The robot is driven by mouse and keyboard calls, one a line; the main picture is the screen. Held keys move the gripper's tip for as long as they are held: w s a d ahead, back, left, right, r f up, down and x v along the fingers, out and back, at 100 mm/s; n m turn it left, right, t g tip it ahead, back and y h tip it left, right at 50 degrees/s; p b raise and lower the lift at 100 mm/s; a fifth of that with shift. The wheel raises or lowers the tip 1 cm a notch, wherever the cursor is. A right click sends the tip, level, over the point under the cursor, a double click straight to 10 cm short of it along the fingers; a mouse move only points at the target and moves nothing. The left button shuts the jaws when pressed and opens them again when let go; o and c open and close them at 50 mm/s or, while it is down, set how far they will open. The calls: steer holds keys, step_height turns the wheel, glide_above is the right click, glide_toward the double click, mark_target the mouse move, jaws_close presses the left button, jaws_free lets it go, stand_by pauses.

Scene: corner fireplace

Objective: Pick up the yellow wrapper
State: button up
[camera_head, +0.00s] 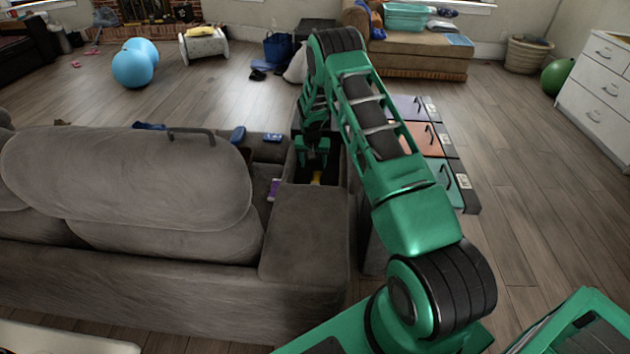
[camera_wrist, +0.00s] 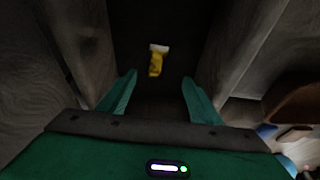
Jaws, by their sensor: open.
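The yellow wrapper (camera_wrist: 155,64) lies low in a dark, narrow recess, with a whitish band at its far end. In the head view the wrapper (camera_head: 317,178) shows as a small yellow patch inside the box-like compartment (camera_head: 336,166) at the sofa's arm. My gripper (camera_wrist: 160,92) is open and empty, its two green fingers apart. In the head view my gripper (camera_head: 313,158) points down over the compartment. The wrapper appears beyond the fingertips, slightly left of the middle between them, and not touching them. How deep it lies is hard to tell.
Compartment walls stand close on both sides of my fingers. The grey sofa (camera_head: 130,180) is to the left, with a purple item (camera_head: 274,189) and a blue item (camera_head: 272,137) on it. Coloured drawers (camera_head: 420,139) stand to the right.

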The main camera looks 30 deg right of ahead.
glide_above(316, 176)
steer(key=s+a, duration=0.2)
step_height(316, 176, down, 5)
steer(key=f, duration=0.1)
steer(key=w+d+f, duration=0.1)
steer(key=f, duration=0.1)
steer(key=shift+w+d+f, duration=0.2)
steer(key=shift+d+f, duration=0.05)
steer(key=shift+d, duration=0.05)
steer(key=shift+x, duration=0.8)
steer(key=c, duration=1.3)
steer(key=shift+o, duration=0.3)
